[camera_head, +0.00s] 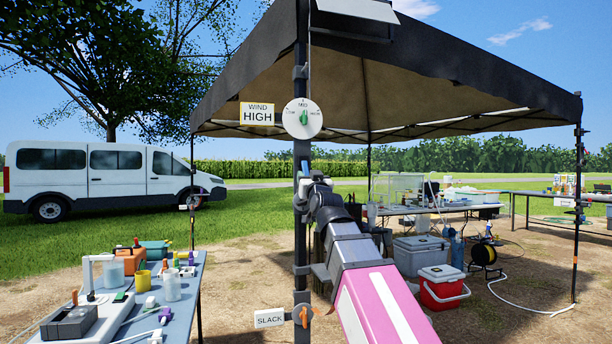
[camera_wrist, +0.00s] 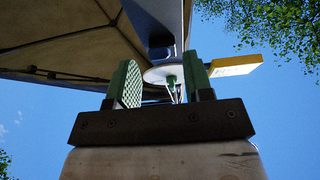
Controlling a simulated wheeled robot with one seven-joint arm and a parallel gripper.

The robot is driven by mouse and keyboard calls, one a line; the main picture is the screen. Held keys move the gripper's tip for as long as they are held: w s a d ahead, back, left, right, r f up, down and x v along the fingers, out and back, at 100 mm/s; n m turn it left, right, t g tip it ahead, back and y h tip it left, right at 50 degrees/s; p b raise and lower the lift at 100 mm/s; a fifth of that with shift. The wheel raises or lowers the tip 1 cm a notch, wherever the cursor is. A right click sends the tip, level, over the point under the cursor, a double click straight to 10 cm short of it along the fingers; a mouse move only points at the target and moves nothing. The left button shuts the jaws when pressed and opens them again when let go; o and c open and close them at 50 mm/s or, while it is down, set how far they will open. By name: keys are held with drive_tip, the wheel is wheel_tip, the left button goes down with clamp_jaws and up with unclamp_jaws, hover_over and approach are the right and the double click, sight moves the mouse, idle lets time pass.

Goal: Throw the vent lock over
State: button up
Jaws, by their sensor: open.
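A white round dial (camera_head: 302,118) with a green knob (camera_head: 304,117) is fixed to the dark canopy pole (camera_head: 302,70). The knob points upward, to the dial's top mark. No part is labelled as the vent lock, so I cannot tell for sure that this knob is it. In the wrist view my gripper (camera_wrist: 163,88) is open, with green pads on its fingers. The dial (camera_wrist: 160,72) and green knob (camera_wrist: 171,80) show beyond and between the fingers, apparently without contact. In the head view my gripper (camera_head: 305,172) is beside the pole, below the dial.
An orange lever (camera_head: 304,316) with a SLACK tag (camera_head: 270,318) is low on the pole. A cluttered table (camera_head: 188,300) stands left, coolers (camera_head: 421,254) right. Open air surrounds the dial's front.

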sight(307, 174)
drive_tip(key=x, duration=0.3)
drive_tip(key=shift+w+r, duration=0.1)
drive_tip(key=shift+w, duration=0.25)
clamp_jaws()
